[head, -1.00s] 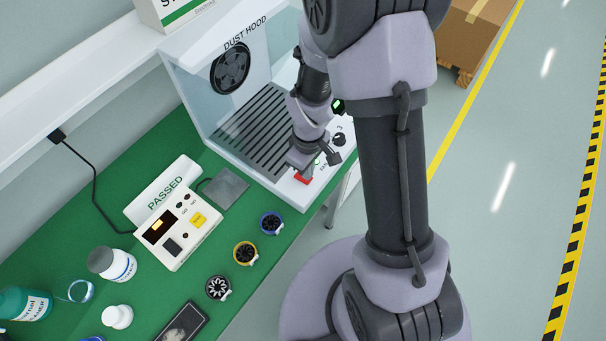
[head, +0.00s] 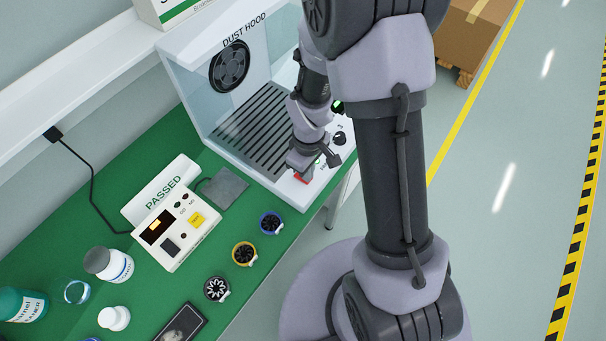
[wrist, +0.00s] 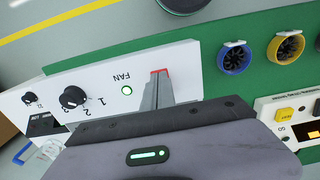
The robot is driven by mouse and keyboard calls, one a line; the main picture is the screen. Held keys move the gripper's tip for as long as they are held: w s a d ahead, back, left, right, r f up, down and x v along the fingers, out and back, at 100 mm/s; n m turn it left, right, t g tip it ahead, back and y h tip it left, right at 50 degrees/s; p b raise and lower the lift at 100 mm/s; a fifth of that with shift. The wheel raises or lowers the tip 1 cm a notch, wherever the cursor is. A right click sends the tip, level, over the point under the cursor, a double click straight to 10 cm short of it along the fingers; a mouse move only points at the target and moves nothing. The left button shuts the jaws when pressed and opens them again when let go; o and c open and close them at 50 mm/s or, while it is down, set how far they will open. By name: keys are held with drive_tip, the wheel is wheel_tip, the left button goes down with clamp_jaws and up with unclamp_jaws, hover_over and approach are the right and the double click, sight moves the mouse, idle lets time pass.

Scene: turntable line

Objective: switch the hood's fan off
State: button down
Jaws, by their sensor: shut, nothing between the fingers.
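The dust hood (head: 200,100) stands at the far end of the green bench, with a dark fan (head: 230,67) in its back wall. Its white front panel (wrist: 105,95) carries a red switch (wrist: 160,72), a green lamp (wrist: 127,90) that is lit beside the word FAN, and a black knob (wrist: 72,97). The red switch also shows in the head view (head: 301,178). My gripper (wrist: 158,90) is shut and empty, its fingertips at the red switch and covering part of it. I cannot tell whether they touch it.
Small fans with blue (head: 271,222), yellow (head: 244,253) and dark (head: 216,288) rims line the bench's front edge. A tester (head: 178,232) and a grey pad (head: 222,187) lie left of the hood.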

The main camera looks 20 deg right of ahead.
drive_tip(key=shift+f, duration=0.15)
wheel_tip(320, 180, up, 7)
drive_tip(key=p, duration=0.5)
idle(0.4)
drive_tip(key=s+a+r+m+t+y+b, duration=0.1)
drive_tip(key=s+a+r+m+t+b, duration=0.1)
drive_tip(key=s+r+m+b, duration=0.3)
drive_tip(key=s+a+r+m+t+y+b, duration=0.1)
drive_tip(key=s+a+r+m+t+b, duration=0.1)
drive_tip(key=s+r+m+b, duration=0.4)
wheel_tip(320, 180, up, 3)
drive_tip(key=s+t+b, duration=0.1)
drive_tip(key=s+b, duration=0.1)
drive_tip(key=b, duration=0.1)
drive_tip(key=shift+f+m+t, duration=0.15)
drive_tip(key=shift+m+t, duration=0.15)
drive_tip(key=shift+t, duration=0.1)
